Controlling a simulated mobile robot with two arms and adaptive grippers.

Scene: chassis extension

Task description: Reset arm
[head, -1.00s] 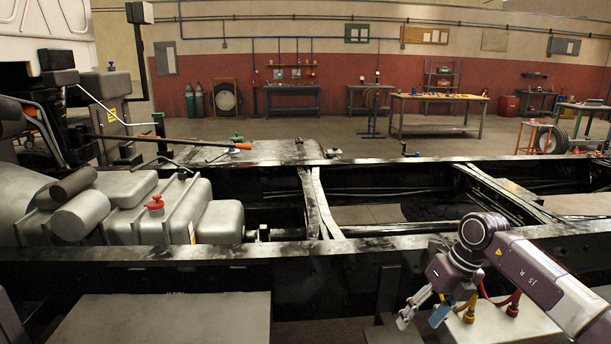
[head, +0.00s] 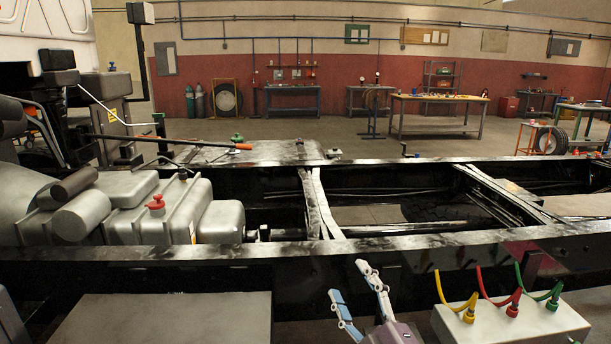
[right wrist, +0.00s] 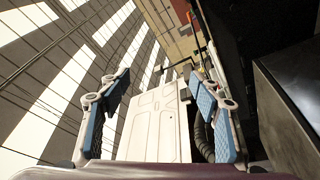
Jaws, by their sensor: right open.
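My right gripper (head: 362,300) is open at the bottom centre of the head view, in front of the near black chassis rail (head: 130,258). Its two fingers point up and nothing is between them. In the right wrist view, the same gripper (right wrist: 160,108) shows both blue-padded fingers spread apart. A pale panelled surface shows beyond the gap between them. Most of the right arm is below the head view's lower edge. My left gripper is not in the view.
A grey box (head: 545,322) with yellow, red and green hoses stands right of my right gripper. A flat grey box (head: 165,322) lies to the left. A silver tank (head: 220,222) with a red cap (head: 156,202) sits on the chassis. Workbenches (head: 438,98) stand far back.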

